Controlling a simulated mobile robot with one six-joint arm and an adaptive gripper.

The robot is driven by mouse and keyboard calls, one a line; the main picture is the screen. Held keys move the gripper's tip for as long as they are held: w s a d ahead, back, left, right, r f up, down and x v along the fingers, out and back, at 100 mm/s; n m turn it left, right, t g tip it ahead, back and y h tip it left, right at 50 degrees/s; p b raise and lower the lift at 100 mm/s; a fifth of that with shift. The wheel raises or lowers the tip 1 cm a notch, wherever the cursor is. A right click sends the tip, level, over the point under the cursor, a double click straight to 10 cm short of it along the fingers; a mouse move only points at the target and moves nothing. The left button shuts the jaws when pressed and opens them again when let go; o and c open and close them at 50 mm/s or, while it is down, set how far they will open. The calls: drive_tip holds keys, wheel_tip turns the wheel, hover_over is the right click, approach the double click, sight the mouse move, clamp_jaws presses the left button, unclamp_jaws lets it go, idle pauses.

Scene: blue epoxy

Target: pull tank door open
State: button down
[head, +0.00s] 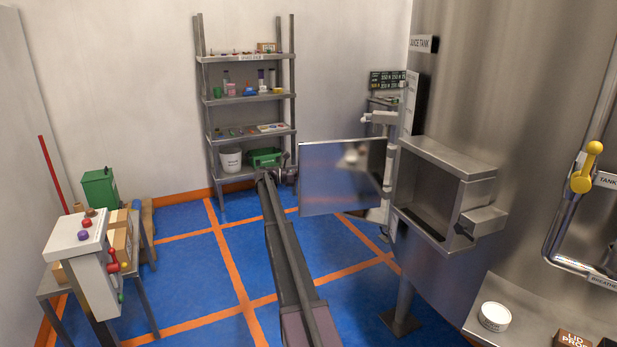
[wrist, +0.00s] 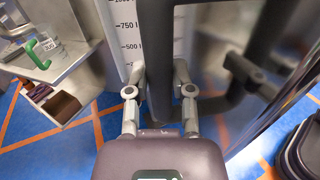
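The tank door (head: 342,178) is a shiny metal panel in the head view, swung wide out to the left of the open box-shaped hatch (head: 428,190) on the tank. In the wrist view the door (wrist: 290,50) is the dark reflecting surface at right. The dark bar handle (wrist: 161,50) runs between the fingers of my gripper (wrist: 160,80), which appear closed against its two sides. In the head view my gripper (head: 288,172) is small and dark at the door's free left edge, and its hold on the handle is not clear there.
The tank (head: 520,90) fills the right side. A shelf rack (head: 246,100) stands at the back wall. A table with a white control box (head: 80,235) is at left. A post (head: 404,300) stands below the hatch. The blue floor (head: 190,265) between is clear.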

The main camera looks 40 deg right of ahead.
drive_tip(key=shift+s+d, duration=0.3)
drive_tip(key=shift+d, duration=0.1)
drive_tip(key=shift+c, duration=2.4)
unclamp_jaws()
drive_tip(key=shift+a, duration=0.2)
drive_tip(key=shift+w+a, duration=0.1)
drive_tip(key=shift+w, duration=0.05)
drive_tip(key=v, duration=1.1)
drive_tip(key=shift+w+a, duration=0.25)
